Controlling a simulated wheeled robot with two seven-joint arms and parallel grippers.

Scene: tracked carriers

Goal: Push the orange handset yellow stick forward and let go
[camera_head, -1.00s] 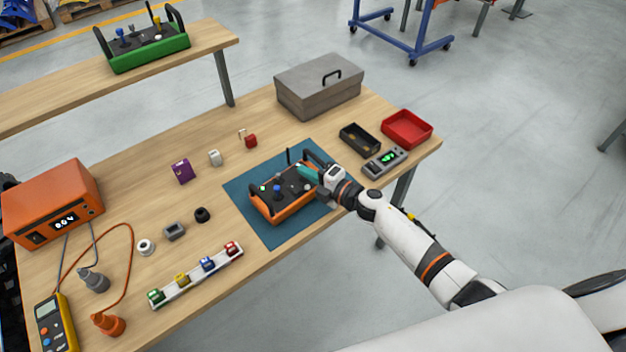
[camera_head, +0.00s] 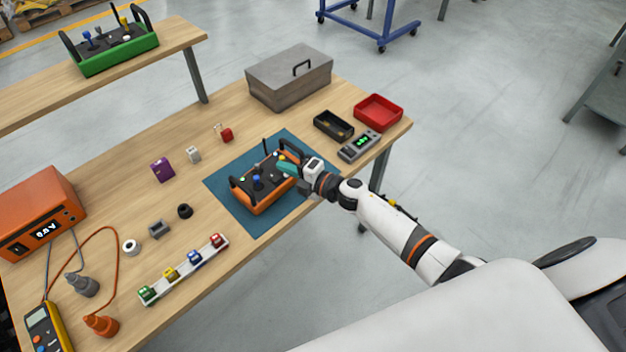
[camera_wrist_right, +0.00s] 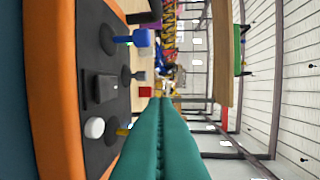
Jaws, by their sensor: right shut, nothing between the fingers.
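The orange handset (camera_head: 262,206) lies on a blue-green mat (camera_head: 222,187), with a black top, black end handles and a blue stick. Its yellow stick shows small in the right wrist view (camera_wrist_right: 122,132), beside a white knob and close to my fingers, partly hidden by them. I cannot tell its tilt or whether the fingers touch it. My right gripper (camera_head: 281,166) is over the handset's far right end, its teal fingers shut together with nothing between them; they also show in the wrist view (camera_wrist_right: 160,103). My left gripper is out of view.
A grey lidded box (camera_head: 288,80), black tray (camera_head: 334,125), red tray (camera_head: 378,111) and grey meter (camera_head: 359,146) stand beyond the mat. A rack of small coloured blocks (camera_head: 183,271) lies near the front edge. A green handset (camera_head: 118,58) stands on the other table.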

